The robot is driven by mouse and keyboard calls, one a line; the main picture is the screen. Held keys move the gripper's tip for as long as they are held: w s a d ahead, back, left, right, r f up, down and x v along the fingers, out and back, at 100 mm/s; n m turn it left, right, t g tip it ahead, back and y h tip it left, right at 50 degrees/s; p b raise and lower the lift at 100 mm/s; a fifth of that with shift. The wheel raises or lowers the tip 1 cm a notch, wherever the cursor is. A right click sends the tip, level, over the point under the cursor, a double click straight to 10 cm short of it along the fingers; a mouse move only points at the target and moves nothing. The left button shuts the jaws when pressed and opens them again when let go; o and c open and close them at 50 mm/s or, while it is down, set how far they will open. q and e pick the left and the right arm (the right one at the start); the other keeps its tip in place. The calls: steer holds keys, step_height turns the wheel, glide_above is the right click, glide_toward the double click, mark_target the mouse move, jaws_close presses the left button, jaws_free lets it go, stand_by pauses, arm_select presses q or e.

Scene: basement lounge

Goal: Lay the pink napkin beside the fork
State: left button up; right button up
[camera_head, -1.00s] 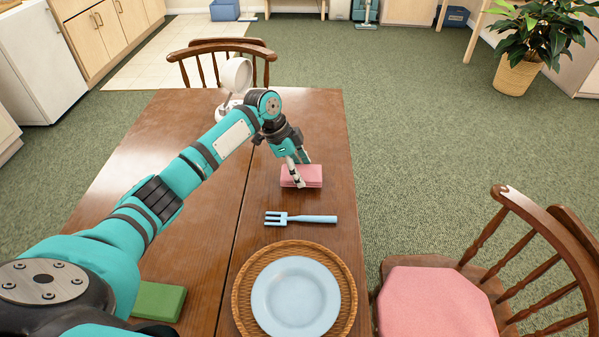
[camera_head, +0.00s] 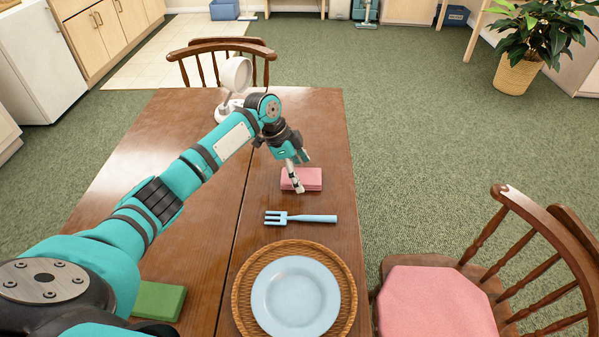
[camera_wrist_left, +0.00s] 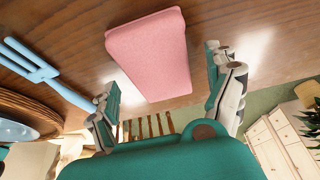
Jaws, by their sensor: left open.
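The pink napkin (camera_head: 313,180), a folded block, lies on the wooden table near its right edge, just beyond the blue fork (camera_head: 310,218). A gap of bare table separates the two. In the left wrist view the napkin (camera_wrist_left: 150,55) shows between the two spread fingers (camera_wrist_left: 166,90), with no clear contact. The fork (camera_wrist_left: 45,72) also shows there at the left. My right gripper is in neither view.
A light blue plate (camera_head: 296,297) sits on a wicker mat (camera_head: 243,305) below the fork. A green folded block (camera_head: 160,300) lies at the near left. A white round-headed object (camera_head: 235,75) stands at the far end. A chair (camera_head: 435,300) with a pink cushion stands at the right.

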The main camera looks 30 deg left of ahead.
arm_select(q)
steer(key=v, duration=1.1)
steer(key=shift+s+a+r, duration=0.15)
steer(key=shift+a+r, duration=0.05)
steer(key=shift+r, duration=0.1)
